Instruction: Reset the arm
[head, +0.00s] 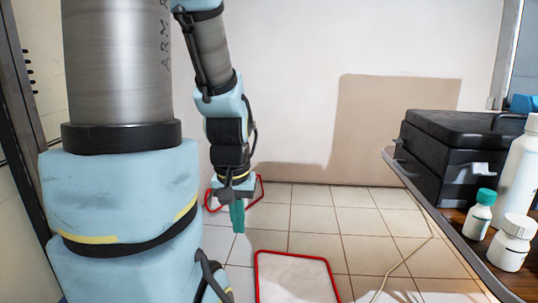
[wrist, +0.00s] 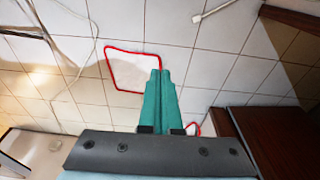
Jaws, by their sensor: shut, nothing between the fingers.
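My arm hangs down on the left side of the head view. My gripper (head: 238,218) is at its lower end, with teal fingers pointing down above the tiled floor. In the wrist view my gripper (wrist: 160,75) shows its two teal fingers side by side, shut with nothing between them. No object touches the fingers. How high they are above the floor is hard to tell.
A red-edged white floor patch (head: 296,280) lies front centre; another (head: 250,198) lies behind my gripper. At right, a table (head: 455,240) carries a black case (head: 450,165), a teal-capped bottle (head: 480,213) and white bottles (head: 511,245). A cable (head: 405,258) crosses the floor.

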